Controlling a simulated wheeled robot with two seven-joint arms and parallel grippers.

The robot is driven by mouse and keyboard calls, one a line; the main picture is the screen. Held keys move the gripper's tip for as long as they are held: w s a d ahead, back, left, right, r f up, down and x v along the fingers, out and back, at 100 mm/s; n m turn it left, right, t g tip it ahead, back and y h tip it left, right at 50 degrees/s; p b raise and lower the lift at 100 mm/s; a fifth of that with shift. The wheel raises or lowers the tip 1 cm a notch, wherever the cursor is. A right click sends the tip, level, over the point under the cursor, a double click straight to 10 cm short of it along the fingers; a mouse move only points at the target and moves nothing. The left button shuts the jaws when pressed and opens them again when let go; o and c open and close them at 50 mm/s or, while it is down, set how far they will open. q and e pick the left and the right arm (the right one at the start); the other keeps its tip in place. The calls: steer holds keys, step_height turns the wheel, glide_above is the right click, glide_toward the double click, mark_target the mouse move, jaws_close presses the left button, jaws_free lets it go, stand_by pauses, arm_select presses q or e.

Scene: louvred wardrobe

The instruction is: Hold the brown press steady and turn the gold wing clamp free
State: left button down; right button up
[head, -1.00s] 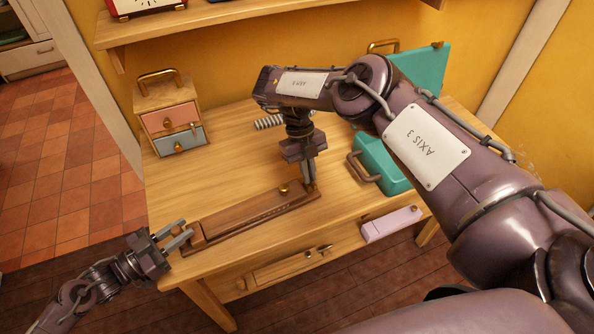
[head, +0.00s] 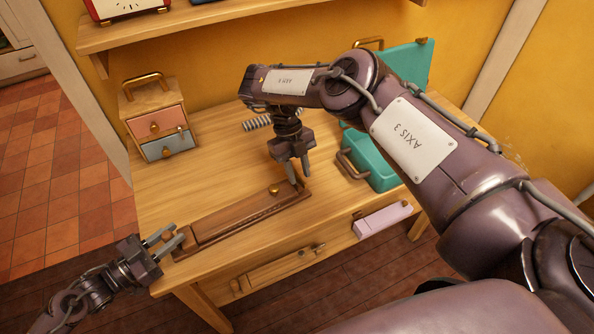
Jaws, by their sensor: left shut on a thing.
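The brown press (head: 235,221) is a long wooden bar lying along the front of the wooden table. A small gold piece (head: 274,189), which I take as the wing clamp, sits on top near its right end. My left gripper (head: 168,240) is at the press's left end and shut on it; the exact contact is small in view. My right gripper (head: 298,179) points down by the press's right end, just right of the gold piece. Its fingers show a gap and nothing between them, so it looks open.
A small chest with pink and blue drawers (head: 158,133) stands at the back left. A lilac box (head: 382,221) is at the front right. The table's middle left is clear.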

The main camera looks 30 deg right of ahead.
mark_target(298, 174)
step_height(298, 174, up, 10)
steer(key=shift+f, duration=0.25)
stand_by(0.3)
arm_select(q)
steer(key=c, duration=1.1)
jaws_free()
steer(key=shift+f, duration=0.1)
steer(key=shift+a, duration=0.1)
